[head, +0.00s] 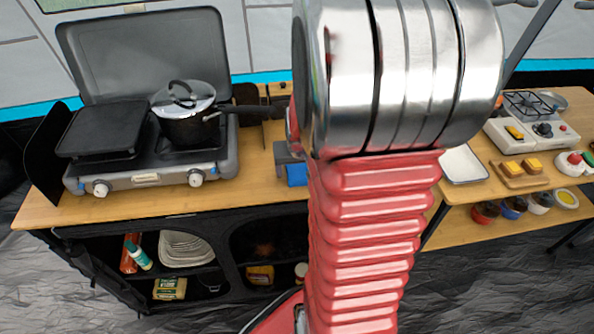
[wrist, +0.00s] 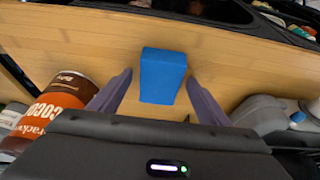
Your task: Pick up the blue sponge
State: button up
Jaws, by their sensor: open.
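The blue sponge (wrist: 163,76) is a blue block on the wooden counter in the wrist view. It lies between and slightly beyond the two purple-grey fingers of my gripper (wrist: 152,88), with a gap on each side. My gripper is open and empty. In the head view, a small part of the blue sponge (head: 297,174) shows on the counter, just left of my red arm. My arm hides the rest of that spot.
A brown and orange cocoa container (wrist: 52,105) stands left of my gripper, close to the left finger. A grey object (wrist: 262,114) is at the right. A stove (head: 145,150) with a pot (head: 190,128) stands on the counter (head: 255,185) at left. A second table with small food items is at right.

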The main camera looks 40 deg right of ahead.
aim_at(298, 169)
jog(key=shift+c, duration=0.6)
jog(key=c, duration=1.1)
notch_tip(298, 169, up, 10)
jog(key=shift+r, duration=0.25)
dwell(0.5)
